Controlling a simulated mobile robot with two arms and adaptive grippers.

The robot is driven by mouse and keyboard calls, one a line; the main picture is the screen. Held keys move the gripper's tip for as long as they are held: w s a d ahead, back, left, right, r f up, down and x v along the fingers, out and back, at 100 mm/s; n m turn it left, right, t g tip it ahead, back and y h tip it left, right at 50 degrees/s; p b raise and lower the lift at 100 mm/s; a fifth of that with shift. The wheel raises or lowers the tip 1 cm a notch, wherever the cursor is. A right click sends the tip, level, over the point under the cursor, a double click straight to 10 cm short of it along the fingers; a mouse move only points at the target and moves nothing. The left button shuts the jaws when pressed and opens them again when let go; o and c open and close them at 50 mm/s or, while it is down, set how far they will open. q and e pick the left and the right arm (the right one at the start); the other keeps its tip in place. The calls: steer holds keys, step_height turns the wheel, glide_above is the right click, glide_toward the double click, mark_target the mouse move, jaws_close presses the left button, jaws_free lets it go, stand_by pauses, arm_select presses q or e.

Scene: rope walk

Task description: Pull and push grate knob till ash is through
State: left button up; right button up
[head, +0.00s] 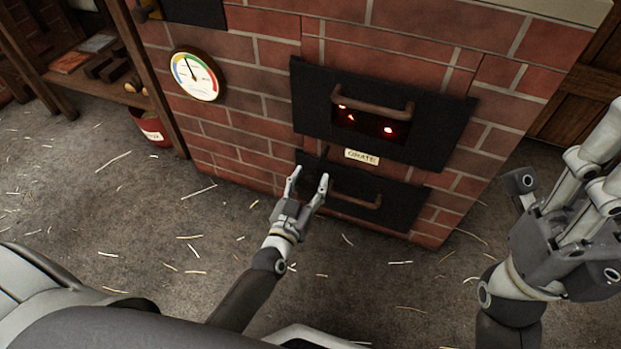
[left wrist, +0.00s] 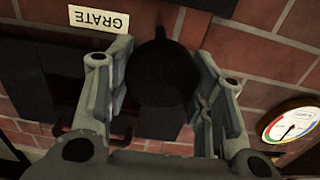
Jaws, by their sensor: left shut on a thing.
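The grate knob (left wrist: 163,72) is a dark rounded knob on a rod, seen in the left wrist view between my left fingers. My left gripper (head: 308,182) is shut on it in front of the brick stove (head: 240,130). In the head view the knob is dark and hard to make out against the lower door. A label reading GRATE (head: 361,157) is fixed just right of it, and it also shows in the left wrist view (left wrist: 99,19). My right gripper (head: 575,205) is raised at the right with its fingers spread, open and empty. The ash is hidden.
The upper black door (head: 430,125) has a bar handle and a window with red glow. The lower black door (head: 400,205) has its own handle. A round gauge (head: 196,75) is on the bricks. A red bucket (head: 154,131) stands left. The straw-strewn floor is open.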

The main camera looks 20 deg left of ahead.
arm_select(q)
steer(key=o, duration=1.4)
steer(key=s, duration=1.2)
steer(key=shift+a, duration=0.25)
steer(key=shift+w, duration=0.1)
